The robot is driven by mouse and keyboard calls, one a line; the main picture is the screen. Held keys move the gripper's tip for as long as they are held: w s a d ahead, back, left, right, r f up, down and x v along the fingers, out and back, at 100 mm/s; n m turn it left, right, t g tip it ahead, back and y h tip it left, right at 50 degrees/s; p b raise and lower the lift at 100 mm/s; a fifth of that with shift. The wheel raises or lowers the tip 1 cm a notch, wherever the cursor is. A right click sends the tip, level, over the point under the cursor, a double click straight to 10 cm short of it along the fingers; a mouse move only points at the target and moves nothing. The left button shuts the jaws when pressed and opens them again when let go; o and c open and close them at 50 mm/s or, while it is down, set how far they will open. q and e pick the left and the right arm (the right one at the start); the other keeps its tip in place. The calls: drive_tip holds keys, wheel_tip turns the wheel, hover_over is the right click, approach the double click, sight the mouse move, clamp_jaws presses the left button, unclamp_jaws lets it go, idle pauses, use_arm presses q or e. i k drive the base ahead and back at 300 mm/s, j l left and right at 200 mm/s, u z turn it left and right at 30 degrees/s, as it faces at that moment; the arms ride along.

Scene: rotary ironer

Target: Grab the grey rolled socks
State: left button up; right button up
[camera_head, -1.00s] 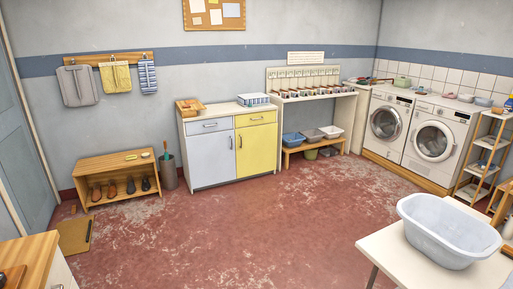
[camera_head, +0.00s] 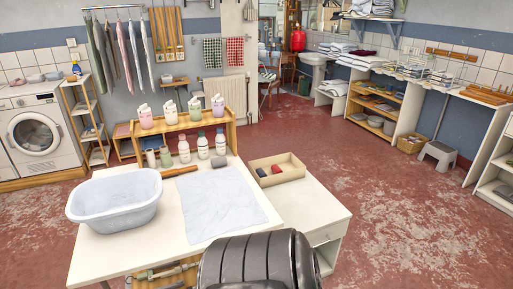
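A small grey bundle (camera_head: 220,162), which looks like the grey rolled socks, lies on the white table (camera_head: 180,215) near its back edge. It sits just behind a pale blue cloth (camera_head: 222,203) spread flat and to the right of a brown wooden stick (camera_head: 180,171). Neither of my grippers is in view.
A pale blue basin (camera_head: 115,200) stands on the table's left. Several bottles (camera_head: 203,147) line the back, before a wooden shelf (camera_head: 180,124). A large dark ribbed roller (camera_head: 250,262) blocks the front. The red floor (camera_head: 400,210) is open on the right.

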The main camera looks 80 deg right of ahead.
sight(219, 161)
drive_tip(key=z, duration=1.9)
